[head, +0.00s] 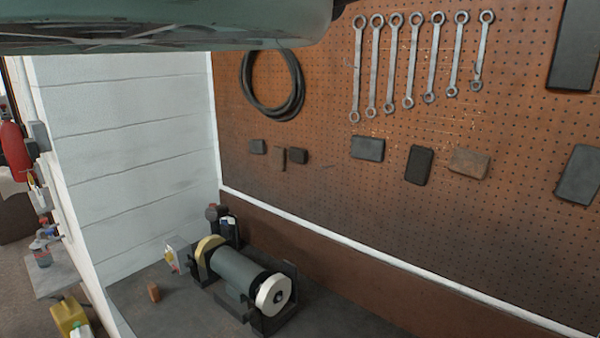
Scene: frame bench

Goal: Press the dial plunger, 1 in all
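I cannot make out a dial plunger in the head view. My gripper is not in view either. A bench grinder (238,268) with a pale wheel at each end stands on the dark bench top (130,298). A small grey box (178,254) with red and yellow marks stands just left of it; I cannot tell what it is. Small dark items (228,226) behind the grinder are too small to identify.
A brown pegboard (330,195) holds several wrenches (414,60), a coiled black hose (272,85) and dark blocks. A small brown block (153,292) sits on the bench. A large green shape (170,25) overhangs the top left. A red extinguisher (14,150) is far left.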

